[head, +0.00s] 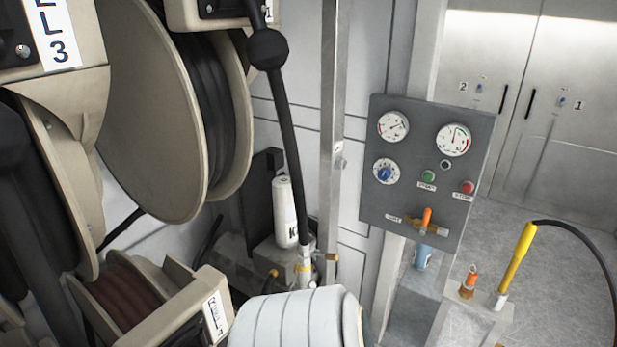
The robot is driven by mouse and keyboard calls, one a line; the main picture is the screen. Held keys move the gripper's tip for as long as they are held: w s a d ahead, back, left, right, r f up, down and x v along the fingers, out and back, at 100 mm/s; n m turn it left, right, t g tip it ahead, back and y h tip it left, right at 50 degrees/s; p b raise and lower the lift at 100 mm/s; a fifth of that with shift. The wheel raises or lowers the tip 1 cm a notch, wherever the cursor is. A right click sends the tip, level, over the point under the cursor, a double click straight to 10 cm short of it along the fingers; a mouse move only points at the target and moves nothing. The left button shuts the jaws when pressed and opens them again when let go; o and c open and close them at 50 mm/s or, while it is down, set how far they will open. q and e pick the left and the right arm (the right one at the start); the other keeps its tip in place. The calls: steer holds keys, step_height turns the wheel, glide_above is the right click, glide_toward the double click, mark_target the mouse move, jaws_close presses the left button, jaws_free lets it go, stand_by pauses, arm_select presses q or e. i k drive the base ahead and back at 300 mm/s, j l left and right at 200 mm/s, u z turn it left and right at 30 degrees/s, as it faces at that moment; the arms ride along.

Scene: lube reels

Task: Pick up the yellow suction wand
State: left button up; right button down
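The yellow suction wand (516,261) stands at the right in the head view, leaning slightly to the right. Its pale lower tip rests at a light grey holder or ledge (478,313). A black hose (597,252) leaves its top and curves down out of the right edge. Neither of my grippers is in view, and nothing is seen touching the wand.
A grey gauge panel (424,215) with an orange-handled valve (427,217) is left of the wand. A small orange-topped fitting (468,283) is close beside it. Large hose reels (150,110) fill the left. Metal cabinets (570,90) stand behind; floor right of the wand looks clear.

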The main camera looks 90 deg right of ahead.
mark_target(528, 233)
steer(key=z, duration=4.15)
